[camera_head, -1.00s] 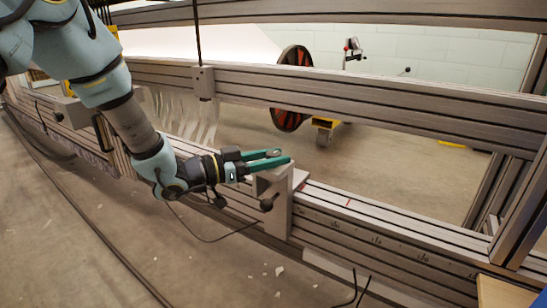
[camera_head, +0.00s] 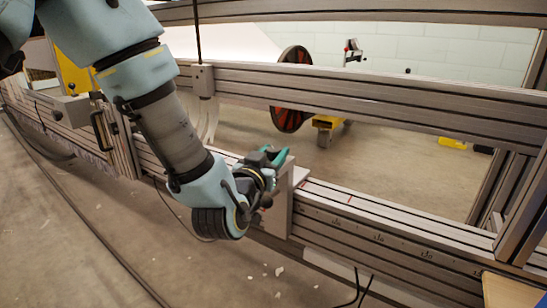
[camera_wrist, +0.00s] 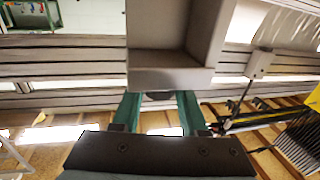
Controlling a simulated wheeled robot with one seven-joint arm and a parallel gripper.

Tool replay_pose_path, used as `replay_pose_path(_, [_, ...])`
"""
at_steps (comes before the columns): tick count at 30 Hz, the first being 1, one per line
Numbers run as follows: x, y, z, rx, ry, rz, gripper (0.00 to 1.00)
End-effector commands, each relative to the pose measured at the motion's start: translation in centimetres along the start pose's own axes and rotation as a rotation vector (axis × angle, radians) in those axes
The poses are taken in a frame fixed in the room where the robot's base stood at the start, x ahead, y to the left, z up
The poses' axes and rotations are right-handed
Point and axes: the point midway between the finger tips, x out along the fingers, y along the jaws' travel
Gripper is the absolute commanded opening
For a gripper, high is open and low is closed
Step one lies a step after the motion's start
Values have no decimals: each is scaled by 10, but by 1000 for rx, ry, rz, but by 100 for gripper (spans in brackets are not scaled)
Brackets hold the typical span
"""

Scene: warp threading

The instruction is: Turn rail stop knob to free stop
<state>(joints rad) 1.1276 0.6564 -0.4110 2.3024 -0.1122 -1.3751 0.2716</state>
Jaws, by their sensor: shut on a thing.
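The rail stop is a grey block (camera_head: 279,215) on the lower rail (camera_head: 375,232), which bears a marked scale. In the wrist view, the block (camera_wrist: 168,75) fills the upper middle. Its small dark knob (camera_wrist: 159,96) sits at the block's lower edge, between my two green fingers. My gripper (camera_wrist: 158,108) is shut on the knob. In the head view, my gripper (camera_head: 275,156) is at the block's near side, and my wrist hides the knob there.
An upper rail (camera_head: 350,95) runs above and behind the stop, with a small grey block (camera_head: 202,82) and a thin rod on it. A red-and-black wheel (camera_head: 292,88) stands behind the frame. Loose cables lie on the floor in front.

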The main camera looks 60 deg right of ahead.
Motion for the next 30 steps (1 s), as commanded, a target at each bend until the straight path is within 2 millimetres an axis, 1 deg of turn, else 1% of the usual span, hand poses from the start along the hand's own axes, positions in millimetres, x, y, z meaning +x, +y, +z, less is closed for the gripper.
replay_pose_path(1, [-1,4,2,-1,0,-37,0])
replay_pose_path(3, [0,4,1,-1,-1,-103,0])
replay_pose_path(15, [0,3,-1,-2,-1,-429,0])
replay_pose_path(22, [1,1,-1,-2,0,-542,0])
replay_pose_path(30, [1,0,0,-1,0,-595,0])
